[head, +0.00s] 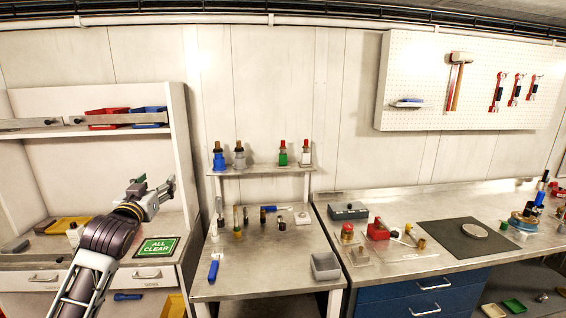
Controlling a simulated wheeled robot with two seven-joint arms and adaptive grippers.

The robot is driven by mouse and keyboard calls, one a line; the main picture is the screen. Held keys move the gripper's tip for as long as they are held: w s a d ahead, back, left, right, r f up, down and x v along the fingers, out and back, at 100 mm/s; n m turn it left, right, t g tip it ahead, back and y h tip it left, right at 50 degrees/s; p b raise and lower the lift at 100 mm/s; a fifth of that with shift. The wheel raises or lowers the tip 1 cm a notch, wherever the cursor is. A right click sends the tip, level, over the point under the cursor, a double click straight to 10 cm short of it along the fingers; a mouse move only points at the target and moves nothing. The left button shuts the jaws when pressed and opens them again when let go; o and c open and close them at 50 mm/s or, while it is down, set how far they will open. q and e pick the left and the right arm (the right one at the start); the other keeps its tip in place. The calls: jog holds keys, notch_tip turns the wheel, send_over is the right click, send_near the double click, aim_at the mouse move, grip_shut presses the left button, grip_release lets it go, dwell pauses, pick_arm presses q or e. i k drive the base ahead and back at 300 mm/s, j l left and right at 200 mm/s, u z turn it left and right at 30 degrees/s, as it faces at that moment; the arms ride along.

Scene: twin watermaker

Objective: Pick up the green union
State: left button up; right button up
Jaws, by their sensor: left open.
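My left gripper (168,186) is at the left, raised in front of the white shelf unit, with its fingers toward the upper right. It is open and I see nothing between its fingers. A dark green piece shows beside the gripper; I cannot tell whether it is part of it. No green thing is clearly recognisable as the union. A small green piece (504,226) lies on the right bench by the dark mat, and a green bottle-like item (283,157) with a red top stands on the raised middle shelf. My right gripper is not in view.
The middle table (262,285) holds several small fittings, a blue-handled tool (214,268) and a grey bin (325,266). An "ALL CLEAR" sign (157,248) lies below my left gripper. The right bench holds a dark mat (450,240) and several loose items. The middle table's front centre is clear.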

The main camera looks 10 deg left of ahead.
aim_at(282, 164)
jog(key=i+l, duration=1.6)
jog(key=i, duration=0.1)
